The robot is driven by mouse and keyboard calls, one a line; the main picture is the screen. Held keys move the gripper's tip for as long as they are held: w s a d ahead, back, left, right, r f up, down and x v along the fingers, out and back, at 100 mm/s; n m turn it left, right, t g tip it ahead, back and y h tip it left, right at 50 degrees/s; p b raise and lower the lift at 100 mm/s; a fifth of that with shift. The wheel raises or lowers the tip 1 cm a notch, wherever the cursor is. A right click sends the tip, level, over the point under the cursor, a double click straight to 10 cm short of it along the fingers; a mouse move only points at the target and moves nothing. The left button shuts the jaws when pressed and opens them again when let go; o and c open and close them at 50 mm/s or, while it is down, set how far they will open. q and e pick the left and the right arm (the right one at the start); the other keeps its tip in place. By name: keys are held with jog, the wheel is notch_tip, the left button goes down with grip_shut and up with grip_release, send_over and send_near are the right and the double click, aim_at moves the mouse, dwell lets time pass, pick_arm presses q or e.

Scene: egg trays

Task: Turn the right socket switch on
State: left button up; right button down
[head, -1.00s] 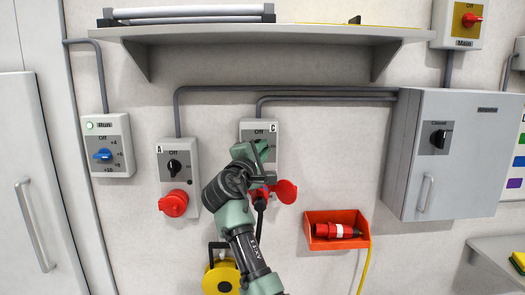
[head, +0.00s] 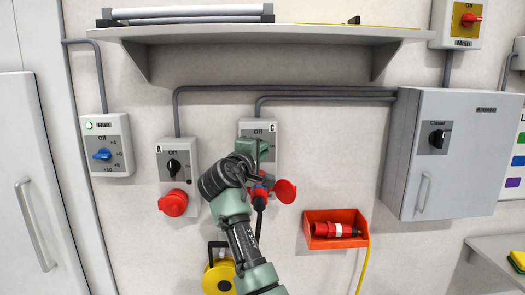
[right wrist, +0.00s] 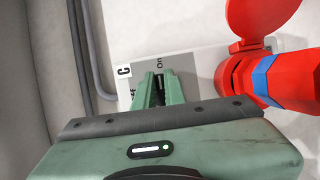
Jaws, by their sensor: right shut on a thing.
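The right socket box (head: 258,126), marked C, is on the wall with a red plug (head: 262,190) with a blue band in its lower part and a red flap (head: 286,191) open to the right. The box (right wrist: 206,66) and plug (right wrist: 264,80) also show in the right wrist view. My right gripper (head: 255,145) is at the box's switch, its green fingers (right wrist: 158,88) shut around the dark knob, which they mostly hide. An "On" label shows beside the fingertips. The knob's exact angle is hard to tell. My left gripper is out of view.
Socket A (head: 175,152) is to the left, its black knob clear. The Run box (head: 110,167) is further left. A shelf (head: 270,35) juts out above. An orange bin (head: 320,243) holding a red connector and a grey cabinet (head: 460,120) are to the right.

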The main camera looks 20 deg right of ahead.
jog(key=c, duration=1.5)
grip_release()
jog(key=b+v, duration=0.2)
jog(key=v, duration=0.4)
jog(key=shift+s+a+f, duration=0.1)
jog(key=shift+s+a, duration=0.15)
jog(key=shift+a, duration=0.05)
jog(key=shift+s+a+b, duration=0.25)
jog(key=shift+s+b, duration=0.05)
jog(key=shift+s, duration=0.1)
